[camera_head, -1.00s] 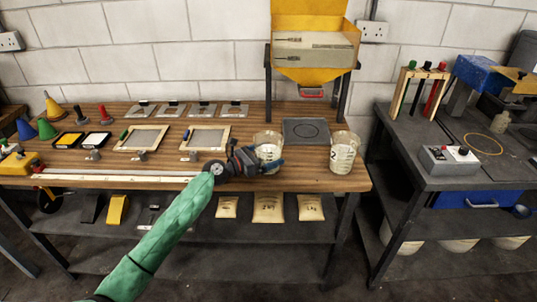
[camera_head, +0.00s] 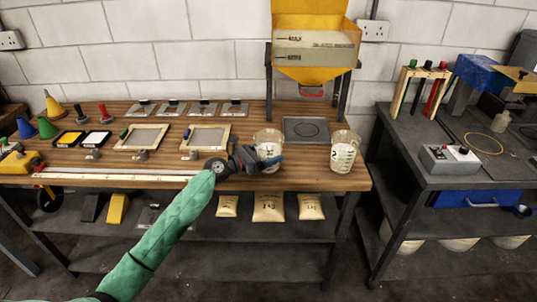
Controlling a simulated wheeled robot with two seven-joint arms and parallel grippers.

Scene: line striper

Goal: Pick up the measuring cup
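Two clear measuring cups with dark markings stand at the front right of the wooden bench. The left measuring cup (camera_head: 268,141) has my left gripper (camera_head: 264,160) at its lower left side. One dark finger crosses in front of this cup, hiding part of its lower half. Whether the fingers press on its wall I cannot tell. The right measuring cup (camera_head: 343,154), marked 2, stands upright and apart from the gripper. My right gripper is not in view.
A yellow hopper (camera_head: 311,70) on dark legs stands behind the cups, with a dark square plate (camera_head: 306,130) below it. Framed screens (camera_head: 140,137) and a pale rail (camera_head: 110,177) lie to the left. Bags (camera_head: 268,207) sit on the shelf below.

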